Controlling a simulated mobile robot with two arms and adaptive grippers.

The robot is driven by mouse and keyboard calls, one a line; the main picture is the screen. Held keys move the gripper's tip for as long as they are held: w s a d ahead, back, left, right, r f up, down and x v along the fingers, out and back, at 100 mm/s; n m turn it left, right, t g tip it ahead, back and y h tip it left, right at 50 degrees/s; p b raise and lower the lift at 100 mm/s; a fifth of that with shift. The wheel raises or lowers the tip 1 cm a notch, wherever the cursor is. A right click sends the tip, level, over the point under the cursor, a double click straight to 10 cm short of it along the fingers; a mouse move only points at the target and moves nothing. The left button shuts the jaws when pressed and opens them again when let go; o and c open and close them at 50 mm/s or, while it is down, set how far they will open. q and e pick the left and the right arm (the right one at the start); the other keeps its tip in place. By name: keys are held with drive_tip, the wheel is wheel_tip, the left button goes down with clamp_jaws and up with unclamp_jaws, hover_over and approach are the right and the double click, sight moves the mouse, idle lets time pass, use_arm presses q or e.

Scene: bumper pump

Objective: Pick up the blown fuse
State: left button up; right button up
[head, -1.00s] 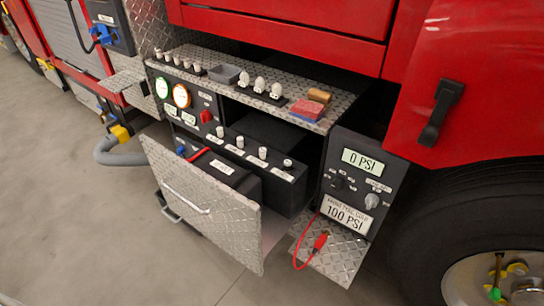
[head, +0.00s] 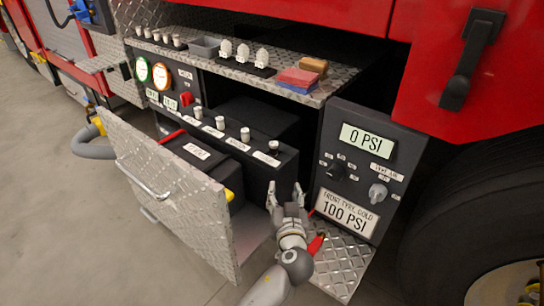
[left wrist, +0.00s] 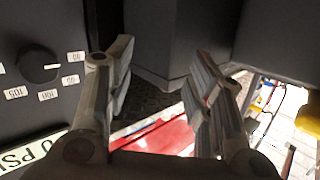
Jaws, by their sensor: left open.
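Several small pale cylinders that look like fuses stand in a row on a black fuse panel (head: 235,148) inside the open compartment. The rightmost fuse (head: 274,147) has a darker top than the others; I cannot tell for sure whether it is the blown one. My left gripper (head: 284,192) is open and empty, in front of the panel's right end, below and slightly right of that fuse. In the left wrist view, the open fingers (left wrist: 160,75) have nothing between them, and no fuse shows there. My right gripper is not in view.
A diamond-plate drawer front (head: 175,200) stands open at left, with a black battery box (head: 208,153) behind it. A gauge panel (head: 358,170) stands close right of my left gripper. The shelf above (head: 330,88) holds small cylinders, a grey tray, white bulbs and sponges.

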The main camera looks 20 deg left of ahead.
sight(274, 147)
use_arm(q)
drive_tip(key=w+a+r, duration=0.1)
drive_tip(key=r, duration=0.1)
drive_tip(key=w+a+r+n+y, duration=0.1)
drive_tip(key=w+r, duration=0.1)
drive_tip(key=w+a+r+n+t, duration=0.1)
drive_tip(key=r, duration=0.1)
drive_tip(key=shift+w+r+y+b, duration=0.35)
drive_tip(key=shift+r+y, duration=0.05)
drive_tip(key=shift+x, duration=3.15)
drive_tip(key=shift+a, duration=0.15)
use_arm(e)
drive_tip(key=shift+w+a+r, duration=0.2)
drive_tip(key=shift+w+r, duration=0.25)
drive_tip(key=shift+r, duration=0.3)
use_arm(q)
drive_tip(key=shift+s, duration=0.1)
drive_tip(key=shift+r, duration=0.1)
drive_tip(key=c, duration=1)
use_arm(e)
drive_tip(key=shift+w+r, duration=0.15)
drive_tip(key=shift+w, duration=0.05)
